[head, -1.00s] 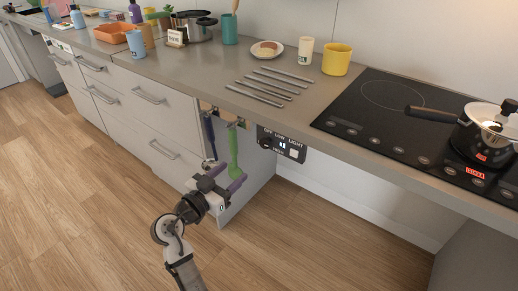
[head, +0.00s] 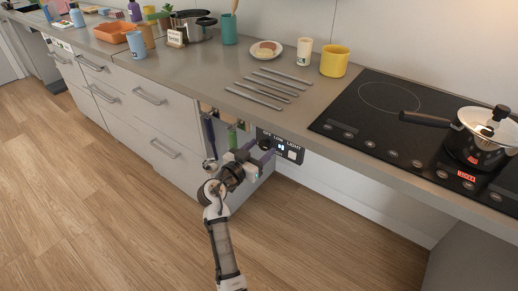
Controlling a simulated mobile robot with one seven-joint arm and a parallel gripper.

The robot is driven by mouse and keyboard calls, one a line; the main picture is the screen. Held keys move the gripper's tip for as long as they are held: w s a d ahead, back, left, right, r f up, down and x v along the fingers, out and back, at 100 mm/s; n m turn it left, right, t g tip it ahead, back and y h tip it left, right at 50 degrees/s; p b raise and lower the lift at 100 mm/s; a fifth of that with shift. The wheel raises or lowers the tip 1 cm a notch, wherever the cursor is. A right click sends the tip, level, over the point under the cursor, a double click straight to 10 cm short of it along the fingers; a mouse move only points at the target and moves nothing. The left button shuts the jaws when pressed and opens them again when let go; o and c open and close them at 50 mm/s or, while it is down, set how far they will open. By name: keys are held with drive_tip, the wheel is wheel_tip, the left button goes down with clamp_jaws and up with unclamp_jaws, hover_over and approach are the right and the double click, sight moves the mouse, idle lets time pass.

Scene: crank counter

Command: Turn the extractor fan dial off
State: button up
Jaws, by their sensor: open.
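The extractor fan dial (head: 265,144) is a dark round knob on the left of a black control panel (head: 292,155) set under the counter's front edge. The panel carries the words OFF, LOW and LIGHT, a small lit display and a pale square button at its right. My gripper (head: 262,152) has purple fingertips and is open, right in front of the panel's left part. One fingertip shows close to the dial and partly covers it. I cannot tell whether the fingers touch it or where the dial points.
A blue utensil (head: 210,138) and a green one (head: 232,138) hang just left of the panel, the green one partly behind my gripper. A pan (head: 480,140) stands on the black hob (head: 375,122), which shows a red HOT sign. Floor in front is clear.

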drive_tip(key=c, duration=1)
drive_tip(key=shift+o, duration=0.2)
drive_tip(key=shift+n, duration=0.3)
drive_tip(key=n, duration=0.7)
drive_tip(key=shift+r, duration=0.1)
drive_tip(key=n+p, duration=0.2)
drive_tip(key=n, duration=0.2)
drive_tip(key=shift+n, duration=0.3)
drive_tip(key=shift+n+p, duration=1.05)
drive_tip(key=shift+n, duration=0.85)
